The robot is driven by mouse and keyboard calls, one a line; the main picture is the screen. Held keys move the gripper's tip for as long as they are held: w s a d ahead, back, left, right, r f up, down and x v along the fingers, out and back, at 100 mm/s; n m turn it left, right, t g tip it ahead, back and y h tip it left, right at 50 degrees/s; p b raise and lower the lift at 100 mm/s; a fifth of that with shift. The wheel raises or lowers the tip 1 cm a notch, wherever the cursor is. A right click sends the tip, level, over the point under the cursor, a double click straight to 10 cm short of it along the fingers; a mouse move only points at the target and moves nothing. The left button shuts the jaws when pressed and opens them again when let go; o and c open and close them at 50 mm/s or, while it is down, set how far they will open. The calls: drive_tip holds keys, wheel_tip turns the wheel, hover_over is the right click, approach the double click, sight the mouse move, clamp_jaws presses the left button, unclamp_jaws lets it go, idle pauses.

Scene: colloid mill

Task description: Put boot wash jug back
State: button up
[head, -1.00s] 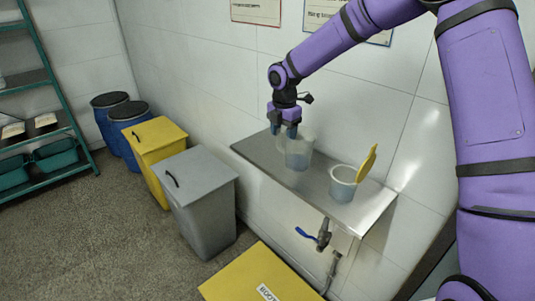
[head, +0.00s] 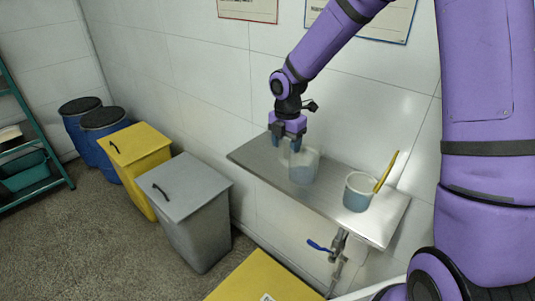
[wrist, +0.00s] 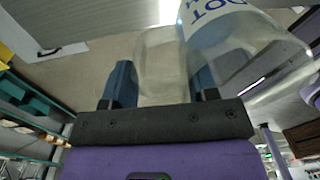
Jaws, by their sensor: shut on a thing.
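The boot wash jug (head: 304,168) is clear and see-through. It stands upright at the steel wall shelf (head: 258,156), left of its middle; I cannot tell whether its base touches the shelf. My gripper (head: 288,148) points down at the jug's left side and is shut on what looks like its handle. The clear handle part lies between the fingers of my gripper (wrist: 163,88).
A second cup (head: 358,192) with bluish contents and a yellow piece (head: 387,172) stands at the shelf's right. A blue-handled tap (head: 338,245) is below. A yellow box (head: 265,280), grey bin (head: 190,210), yellow bin (head: 138,150) and blue drums (head: 102,125) line the wall.

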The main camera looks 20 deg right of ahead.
drive_tip(key=w+a+f, duration=0.1)
drive_tip(key=w+f, duration=0.1)
drive_tip(key=w, duration=0.5)
drive_tip(key=w+a+f, duration=0.2)
drive_tip(key=w+f, duration=0.1)
drive_tip(key=w, duration=0.5)
drive_tip(key=shift+w, duration=0.25)
drive_tip(key=shift+f, duration=0.1)
drive_tip(key=o, duration=1.1)
drive_tip(key=shift+o, duration=0.2)
wheel_tip(320, 180, up, 12)
